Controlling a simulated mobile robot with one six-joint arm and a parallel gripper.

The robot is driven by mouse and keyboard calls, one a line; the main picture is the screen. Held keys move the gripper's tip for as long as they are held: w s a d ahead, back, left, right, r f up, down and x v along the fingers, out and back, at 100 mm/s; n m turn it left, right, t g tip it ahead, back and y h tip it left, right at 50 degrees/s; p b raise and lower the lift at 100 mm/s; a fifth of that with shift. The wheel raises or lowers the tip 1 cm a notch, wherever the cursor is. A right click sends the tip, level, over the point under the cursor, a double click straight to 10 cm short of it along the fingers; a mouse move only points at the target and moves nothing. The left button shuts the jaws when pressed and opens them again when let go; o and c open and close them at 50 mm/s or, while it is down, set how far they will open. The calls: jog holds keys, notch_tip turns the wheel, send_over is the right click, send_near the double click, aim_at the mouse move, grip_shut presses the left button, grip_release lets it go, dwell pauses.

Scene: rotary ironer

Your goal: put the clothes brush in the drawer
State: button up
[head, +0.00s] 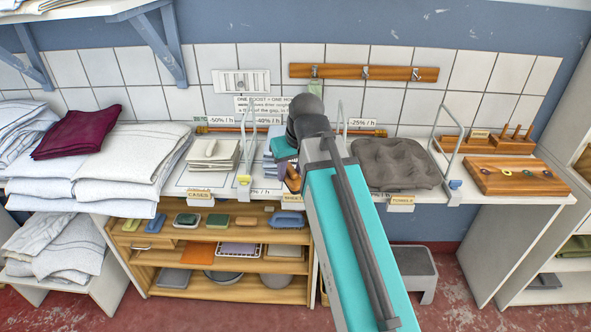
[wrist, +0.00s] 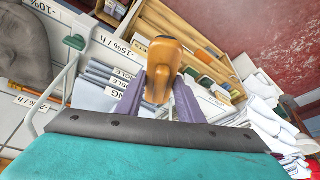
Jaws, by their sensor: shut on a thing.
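My gripper (wrist: 161,78) is shut on an orange-brown wooden thing, which looks like the clothes brush (wrist: 163,62). Its purple-grey fingers stand on both sides of it. In the head view the brush (head: 293,181) shows partly beside my arm, in front of the middle of the counter; its bristles cannot be made out. A wooden shelf unit (head: 230,266) stands under the counter. A pale wooden front (head: 154,243) at its upper left may be the drawer; I cannot tell whether it is open. The shelf unit also shows in the wrist view (wrist: 178,25).
Brushes and small blocks, including a blue brush (head: 286,219), line the unit's top shelf. Folded linen (head: 105,165) fills the counter's left. A grey step stool (head: 415,268) stands below.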

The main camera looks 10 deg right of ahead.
jog(key=shift+d+r+m+h, duration=0.1)
jog(key=shift+d+m+h, duration=0.15)
jog(key=shift+m, duration=0.65)
jog(key=shift+a, duration=0.1)
